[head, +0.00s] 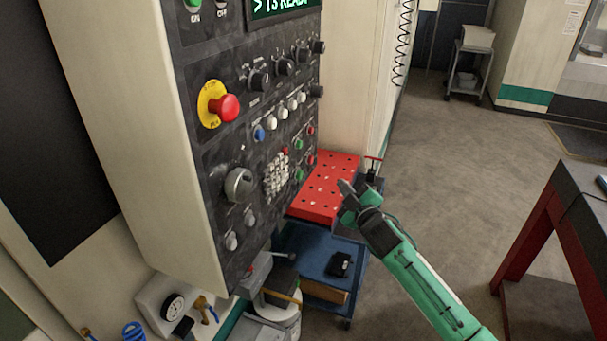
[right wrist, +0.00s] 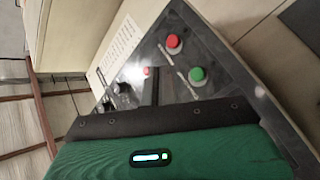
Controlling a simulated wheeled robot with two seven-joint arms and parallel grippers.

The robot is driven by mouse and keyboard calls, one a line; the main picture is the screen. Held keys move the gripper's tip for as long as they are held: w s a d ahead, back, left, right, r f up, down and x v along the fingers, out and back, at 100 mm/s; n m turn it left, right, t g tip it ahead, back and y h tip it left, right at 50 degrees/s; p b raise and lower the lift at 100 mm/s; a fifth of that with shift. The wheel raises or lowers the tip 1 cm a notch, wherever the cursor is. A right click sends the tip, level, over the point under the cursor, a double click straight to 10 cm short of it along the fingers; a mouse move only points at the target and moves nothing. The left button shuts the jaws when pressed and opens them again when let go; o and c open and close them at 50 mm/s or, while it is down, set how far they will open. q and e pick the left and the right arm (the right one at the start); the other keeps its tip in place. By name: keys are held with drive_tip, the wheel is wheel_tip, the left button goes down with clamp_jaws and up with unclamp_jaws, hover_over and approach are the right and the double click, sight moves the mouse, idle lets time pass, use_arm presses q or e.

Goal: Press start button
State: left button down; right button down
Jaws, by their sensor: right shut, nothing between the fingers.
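The dark control panel (head: 215,150) fills the left middle of the head view. Low on its right side are small green buttons (head: 299,175) and red buttons (head: 311,160). Their labels are too small to read, so I cannot tell which is the start button. The right wrist view shows a green button (right wrist: 197,75) with a red button (right wrist: 173,42) beside it on the dark panel. My right gripper (head: 345,188) is shut and empty, to the right of the panel's lower edge, and appears apart from the buttons. My left gripper is out of view.
A red emergency stop (head: 227,107) on a yellow plate sticks out from the panel. Behind my right gripper is a red perforated tray (head: 325,180) on a blue cart (head: 310,252). A red-legged table (head: 535,235) stands at the right. Open floor lies between.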

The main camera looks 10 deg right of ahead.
sight(300, 175)
drive_tip(key=w+a+b, duration=0.2)
drive_tip(key=w+a, duration=0.3)
drive_tip(key=a, duration=0.2)
drive_tip(key=shift+a+b, duration=0.15)
drive_tip(key=shift+b, duration=0.2)
drive_tip(key=shift+w+a, duration=0.1)
drive_tip(key=shift+a, duration=0.05)
idle(2.0)
drive_tip(key=shift+w+a, duration=0.15)
drive_tip(key=shift+a, duration=0.1)
